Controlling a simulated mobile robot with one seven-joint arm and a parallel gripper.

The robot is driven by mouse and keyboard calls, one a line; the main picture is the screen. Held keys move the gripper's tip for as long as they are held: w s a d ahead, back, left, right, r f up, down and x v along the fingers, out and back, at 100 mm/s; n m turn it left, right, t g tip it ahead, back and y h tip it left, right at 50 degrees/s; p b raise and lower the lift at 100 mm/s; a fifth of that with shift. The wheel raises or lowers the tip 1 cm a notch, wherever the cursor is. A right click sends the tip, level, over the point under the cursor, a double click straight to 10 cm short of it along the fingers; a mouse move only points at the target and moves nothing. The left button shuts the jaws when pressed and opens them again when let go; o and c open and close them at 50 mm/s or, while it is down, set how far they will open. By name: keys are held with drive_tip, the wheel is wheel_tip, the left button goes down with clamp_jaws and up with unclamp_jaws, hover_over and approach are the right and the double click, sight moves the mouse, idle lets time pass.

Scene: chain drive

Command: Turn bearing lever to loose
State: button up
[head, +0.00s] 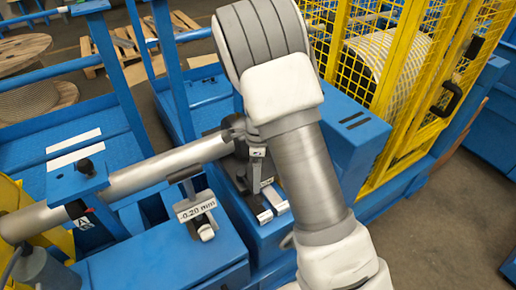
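A grey metal shaft (165,167) runs from lower left to a dark bearing housing (232,133) near the middle of the head view. A small grey upright piece with a white label (257,152), possibly the bearing lever, stands at the housing, right beside my arm. Its label is too small to read. Two white label plates (265,216) lie on the blue base just below it. My arm crosses in front and covers the right side of the housing. My gripper cannot be made out; it is hidden behind the arm or out of view.
A gauge bracket marked "0.20 mm" (197,207) stands on a blue block (165,262) in front of the shaft. A yellow mesh guard (385,75) stands at the right. Blue frame posts (118,80) rise at the left. Grey floor (440,215) is open at lower right.

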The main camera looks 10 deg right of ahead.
wheel_tip(320, 180, up, 10)
drive_tip(key=w+p, duration=0.1)
drive_tip(key=w, duration=0.1)
drive_tip(key=shift+d, duration=0.25)
drive_tip(key=shift+r, duration=0.2)
drive_tip(key=s+d+r+n+t+y, duration=0.1)
drive_tip(key=s+r+n+t, duration=0.1)
drive_tip(key=s+r+n, duration=0.4)
drive_tip(key=s+d+r+n+t, duration=0.2)
drive_tip(key=s+r+n, duration=0.2)
drive_tip(key=r, duration=0.5)
drive_tip(key=s+d+r+n+t, duration=0.1)
drive_tip(key=s+r+n+t, duration=0.1)
drive_tip(key=s+n, duration=0.3)
drive_tip(key=s+d+r+n+t+h+p, duration=0.1)
drive_tip(key=s+r+n, duration=0.1)
drive_tip(key=s+n, duration=0.3)
drive_tip(key=shift+s+d+r+t+p, duration=0.3)
drive_tip(key=shift+s+t, duration=0.1)
drive_tip(key=shift+s, duration=0.85)
